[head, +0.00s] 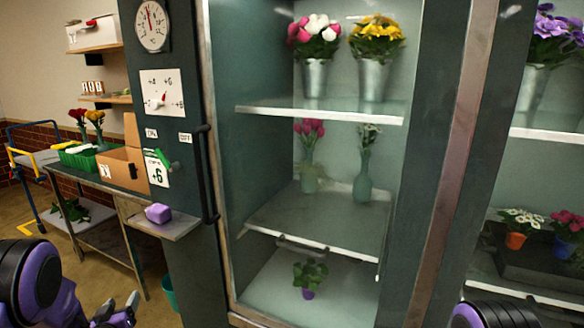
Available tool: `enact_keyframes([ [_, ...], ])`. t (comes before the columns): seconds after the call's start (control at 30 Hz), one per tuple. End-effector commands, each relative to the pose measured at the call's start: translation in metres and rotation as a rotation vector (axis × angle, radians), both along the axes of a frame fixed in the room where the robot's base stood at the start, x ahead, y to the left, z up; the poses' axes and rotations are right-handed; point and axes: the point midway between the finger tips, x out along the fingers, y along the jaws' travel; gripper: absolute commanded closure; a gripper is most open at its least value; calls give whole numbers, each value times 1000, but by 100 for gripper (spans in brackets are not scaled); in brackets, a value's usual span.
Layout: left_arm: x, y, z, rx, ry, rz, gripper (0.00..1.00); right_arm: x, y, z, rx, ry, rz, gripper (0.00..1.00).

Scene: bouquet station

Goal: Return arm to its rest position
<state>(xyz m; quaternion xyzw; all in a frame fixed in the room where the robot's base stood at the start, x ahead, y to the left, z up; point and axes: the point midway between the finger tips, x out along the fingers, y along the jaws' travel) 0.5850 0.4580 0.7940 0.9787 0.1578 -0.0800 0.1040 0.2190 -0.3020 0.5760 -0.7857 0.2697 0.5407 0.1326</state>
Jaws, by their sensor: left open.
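My left gripper (119,308) is at the bottom left, its fingers apart and nothing seen between them. It is low in front of the work table and apart from the flower cabinet. My left arm comes in from the bottom left corner. Part of my right arm shows at the bottom right edge; its gripper is out of the picture.
The flower cabinet's middle bay stands open, with bouquets in metal buckets (314,78), vases (362,178) and a small purple-potted plant (309,280). A purple block (158,213) lies on a side shelf (180,226). A teal bin (168,292) and blue-framed trolley (30,170) stand left.

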Motion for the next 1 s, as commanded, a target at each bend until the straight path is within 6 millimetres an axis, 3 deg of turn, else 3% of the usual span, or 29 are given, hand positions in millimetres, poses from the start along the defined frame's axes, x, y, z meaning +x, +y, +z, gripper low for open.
enact_keyframes([
  [0.03,-26,-16,-36,-48,92,31,41,0,0,0,0,0,0,100],
  [0.1,-67,-37,-81,-108,223,82,41,0,0,0,0,0,0,100],
  [0.17,-106,-56,-114,-151,337,122,41,0,0,0,0,0,0,100],
  [0.2,-136,-69,-134,-175,415,148,41,0,0,0,0,0,0,100],
  [0.3,-212,-99,-172,-218,610,202,41,0,0,0,0,0,0,100],
  [0.4,-284,-125,-194,-234,785,231,41,0,0,0,0,0,0,100],
  [0.5,-335,-147,-204,-240,911,219,41,0,0,0,0,0,0,100],
  [0.6,-360,-158,-215,-238,979,195,41,0,0,0,0,0,0,100],
  [0.67,-367,-157,-218,-234,994,196,41,0,0,0,0,0,0,100],
  [1.0,-367,-156,-218,-234,993,198,41,0,0,0,0,0,0,100],
])
